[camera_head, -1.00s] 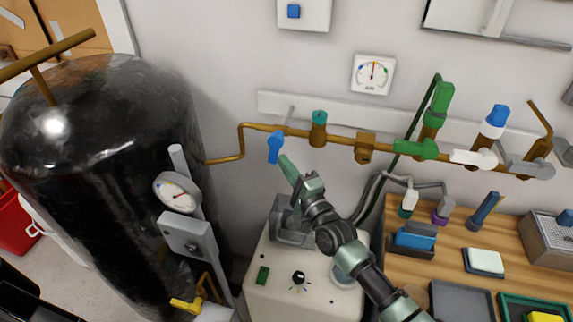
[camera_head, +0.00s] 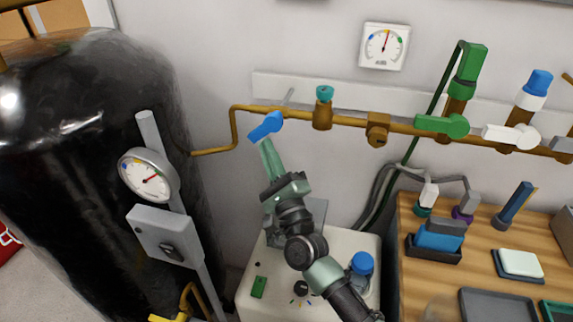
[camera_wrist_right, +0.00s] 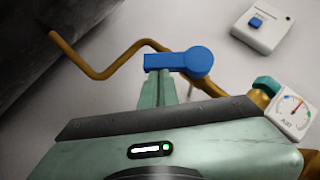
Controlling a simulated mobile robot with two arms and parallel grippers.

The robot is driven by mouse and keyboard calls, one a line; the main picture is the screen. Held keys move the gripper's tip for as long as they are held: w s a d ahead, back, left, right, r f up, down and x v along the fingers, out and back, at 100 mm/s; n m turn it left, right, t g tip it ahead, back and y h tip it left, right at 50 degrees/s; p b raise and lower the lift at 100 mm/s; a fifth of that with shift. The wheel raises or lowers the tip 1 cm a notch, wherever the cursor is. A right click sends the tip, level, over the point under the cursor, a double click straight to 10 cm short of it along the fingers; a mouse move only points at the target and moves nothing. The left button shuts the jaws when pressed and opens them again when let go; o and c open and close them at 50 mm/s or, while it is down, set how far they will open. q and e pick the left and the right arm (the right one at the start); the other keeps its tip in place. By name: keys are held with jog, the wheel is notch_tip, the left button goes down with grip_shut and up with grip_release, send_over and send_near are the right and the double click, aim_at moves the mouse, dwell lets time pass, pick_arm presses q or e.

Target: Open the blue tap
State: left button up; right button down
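The blue tap (camera_head: 265,127) is a lever handle at the left end of the brown pipe on the wall. In the head view its handle slants down to the left. It also shows in the right wrist view (camera_wrist_right: 180,62), lying across just beyond the fingertips. My right gripper (camera_head: 266,146) is below the handle, with its fingers together and nothing visible between them. In the right wrist view the fingertips (camera_wrist_right: 157,75) meet the lower edge of the handle near its free end and appear to touch it. My left gripper is not in view.
A black tank (camera_head: 85,150) with a gauge (camera_head: 148,175) stands at left. Along the pipe (camera_head: 350,121) are a green tap (camera_head: 442,125) and a white tap (camera_head: 510,134). A white cabinet (camera_head: 340,250) is below my right arm. A wooden bench with small items is at right.

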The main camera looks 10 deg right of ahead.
jog(key=shift+w+a+r+b, duration=0.2)
jog(key=shift+w+a+r, duration=0.05)
jog(key=shift+a, duration=0.35)
jog(key=shift+w+a+r+b, duration=0.2)
jog(key=shift+a, duration=0.35)
jog(key=shift+w+a+r, duration=0.3)
jog(key=shift+a+r, duration=0.25)
jog(key=shift+a, duration=0.15)
jog(key=shift+a+r, duration=0.1)
jog(key=shift+r, duration=0.05)
